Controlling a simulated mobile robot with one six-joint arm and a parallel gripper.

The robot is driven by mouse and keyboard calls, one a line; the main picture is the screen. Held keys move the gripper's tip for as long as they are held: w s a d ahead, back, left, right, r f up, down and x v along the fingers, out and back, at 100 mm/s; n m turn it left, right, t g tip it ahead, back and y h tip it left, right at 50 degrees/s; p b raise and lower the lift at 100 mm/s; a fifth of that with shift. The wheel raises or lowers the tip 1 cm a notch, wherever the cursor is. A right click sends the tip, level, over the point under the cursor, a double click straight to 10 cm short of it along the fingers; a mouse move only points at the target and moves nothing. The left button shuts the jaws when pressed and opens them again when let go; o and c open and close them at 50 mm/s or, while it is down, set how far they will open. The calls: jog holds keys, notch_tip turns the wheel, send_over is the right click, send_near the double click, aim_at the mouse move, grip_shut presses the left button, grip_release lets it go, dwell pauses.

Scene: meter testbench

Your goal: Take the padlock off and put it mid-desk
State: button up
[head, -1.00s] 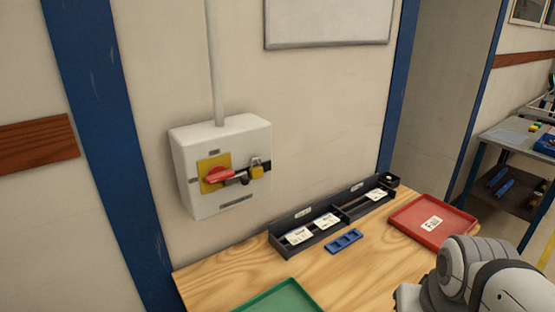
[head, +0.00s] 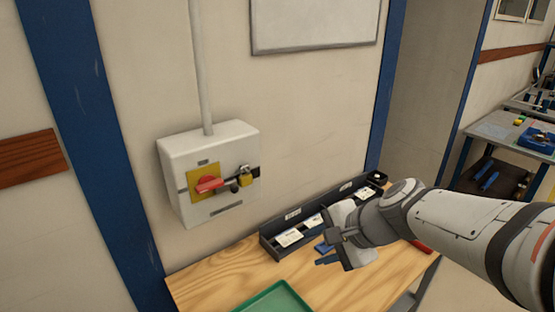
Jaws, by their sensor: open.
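The brass-yellow padlock (head: 244,176) hangs at the right side of the red rotary handle (head: 209,184) on the grey-white switch box (head: 211,211) on the wall. A dark bar or hasp lies between the handle and the padlock; how the shackle passes through is too small to tell. My gripper (head: 326,257) is open and empty, over the desk to the right of and lower than the switch box, well apart from the padlock. The wooden desk (head: 215,280) stands below the box, and my gripper and arm hide part of its right side.
A green tray (head: 274,300) lies at the desk's front. A black organiser (head: 270,244) with white cards runs along the wall. A blue block (head: 322,247) and a red tray (head: 421,246) are mostly hidden by my arm. Bare wood shows left of the organiser.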

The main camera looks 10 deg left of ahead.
jog(key=w+a+r+m+t+y+p, duration=0.1)
jog(key=w+a+r+m+y+p, duration=0.2)
jog(key=w+a+m, duration=0.45)
jog(key=m+t+y+p, duration=0.1)
jog(key=m+t, duration=0.1)
jog(key=m, duration=0.5)
send_near(246, 176)
jog(key=shift+p+x, duration=1.3)
jog(key=shift+x, duration=2.6)
jog(key=c, duration=0.7)
